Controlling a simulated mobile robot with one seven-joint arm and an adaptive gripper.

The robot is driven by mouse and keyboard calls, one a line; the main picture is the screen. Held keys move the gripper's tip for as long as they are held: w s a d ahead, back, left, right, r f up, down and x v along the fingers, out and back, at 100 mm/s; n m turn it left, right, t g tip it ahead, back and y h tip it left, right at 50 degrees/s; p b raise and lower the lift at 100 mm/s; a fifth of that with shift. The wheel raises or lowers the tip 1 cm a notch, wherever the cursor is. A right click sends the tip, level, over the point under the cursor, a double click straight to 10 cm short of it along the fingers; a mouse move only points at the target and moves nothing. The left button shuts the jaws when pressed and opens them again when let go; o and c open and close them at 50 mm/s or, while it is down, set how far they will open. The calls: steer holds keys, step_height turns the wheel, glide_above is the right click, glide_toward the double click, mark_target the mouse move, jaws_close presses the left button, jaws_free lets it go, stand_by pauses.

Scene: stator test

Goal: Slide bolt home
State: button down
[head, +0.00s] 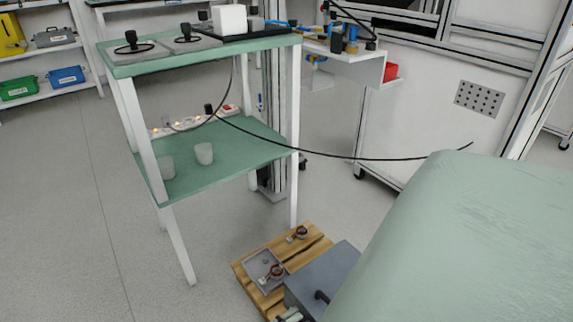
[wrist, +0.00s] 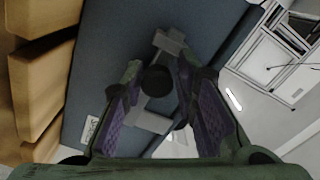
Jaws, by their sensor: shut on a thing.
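The bolt shows in the wrist view as a short black round knob (wrist: 157,80) on a grey metal rod. Grey brackets (wrist: 168,41) stand at the rod's upper end and lower down (wrist: 152,121), on a blue-grey panel (wrist: 100,70). My gripper (wrist: 158,84) has its two purple-padded fingers on either side of the knob and is shut on it. The fingers hide part of the rod, so how far it reaches into the brackets cannot be told. In the head view a blue-grey box (head: 338,262) with a dark handle (head: 322,296) stands at the bottom.
A wooden pallet (head: 317,244) carries a metal tray (head: 253,262) and small copper-coloured parts (head: 299,233). A green-topped table (head: 150,65) with a lower shelf stands behind. My pale green body part covers the lower right. Open floor (head: 80,220) lies at left.

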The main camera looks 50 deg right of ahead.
steer(key=shift+s+a+f, duration=0.15)
steer(key=shift+s+f, duration=0.05)
steer(key=shift+f, duration=0.15)
steer(key=c, duration=1.6)
jaws_free()
steer(key=shift+c, duration=0.2)
steer(key=shift+o, duration=1.1)
steer(key=shift+r, duration=0.1)
steer(key=v, duration=1.2)
steer(key=shift+w+r, duration=0.1)
